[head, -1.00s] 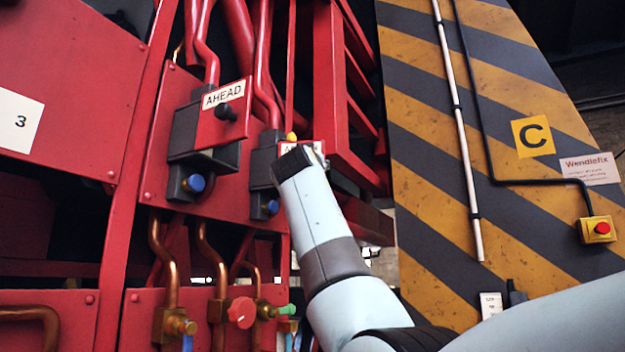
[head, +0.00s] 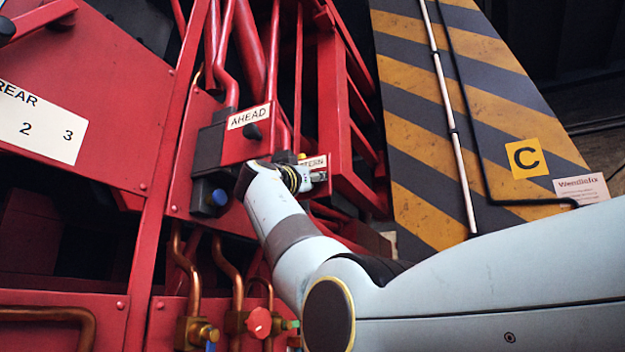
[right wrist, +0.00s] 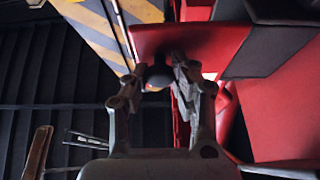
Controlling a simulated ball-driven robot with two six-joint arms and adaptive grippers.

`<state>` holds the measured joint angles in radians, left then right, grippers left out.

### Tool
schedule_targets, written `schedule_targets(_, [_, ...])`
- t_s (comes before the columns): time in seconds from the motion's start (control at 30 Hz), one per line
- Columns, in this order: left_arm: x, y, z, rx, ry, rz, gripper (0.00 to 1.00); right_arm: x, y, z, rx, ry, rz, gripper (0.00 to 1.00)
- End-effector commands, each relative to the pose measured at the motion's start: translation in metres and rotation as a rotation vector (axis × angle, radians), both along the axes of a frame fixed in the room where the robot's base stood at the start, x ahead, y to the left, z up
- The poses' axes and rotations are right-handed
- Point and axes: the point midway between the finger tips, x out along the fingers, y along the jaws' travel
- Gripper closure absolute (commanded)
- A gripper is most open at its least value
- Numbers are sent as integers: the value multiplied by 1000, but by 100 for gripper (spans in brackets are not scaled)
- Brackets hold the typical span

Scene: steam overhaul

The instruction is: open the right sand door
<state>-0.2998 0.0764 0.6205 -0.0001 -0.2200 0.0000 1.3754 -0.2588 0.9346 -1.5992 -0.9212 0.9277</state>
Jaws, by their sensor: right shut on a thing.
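The right sand door is red, with a white label (head: 313,162) of which only the end, "TERN", shows in the head view. My right wrist covers most of it there. In the right wrist view the red door panel (right wrist: 200,38) carries a round black knob (right wrist: 158,76). My right gripper (right wrist: 156,78) has its fingers on either side of this knob and is shut on it. How far the door stands open cannot be told. The left door, labelled "AHEAD" (head: 248,117), has its own black knob (head: 252,132). My left gripper is not in view.
Red pipes and a red ladder-like frame (head: 345,110) rise close to the door. A yellow-and-black striped panel (head: 440,130) stands to the right.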

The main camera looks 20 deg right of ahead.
Motion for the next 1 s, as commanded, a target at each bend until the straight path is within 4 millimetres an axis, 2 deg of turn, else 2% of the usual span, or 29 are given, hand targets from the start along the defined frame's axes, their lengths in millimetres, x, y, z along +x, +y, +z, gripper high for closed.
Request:
schedule_targets(0.17, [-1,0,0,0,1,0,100,0,0,0,0,0,0,100])
schedule_targets(0.2, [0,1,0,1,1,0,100,0,0,0,0,0,0,73])
schedule_targets(0.37, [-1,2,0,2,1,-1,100,0,0,0,0,0,0,52])
schedule_targets(1.0, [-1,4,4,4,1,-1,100,-1,-2,0,2,-2,46,51])
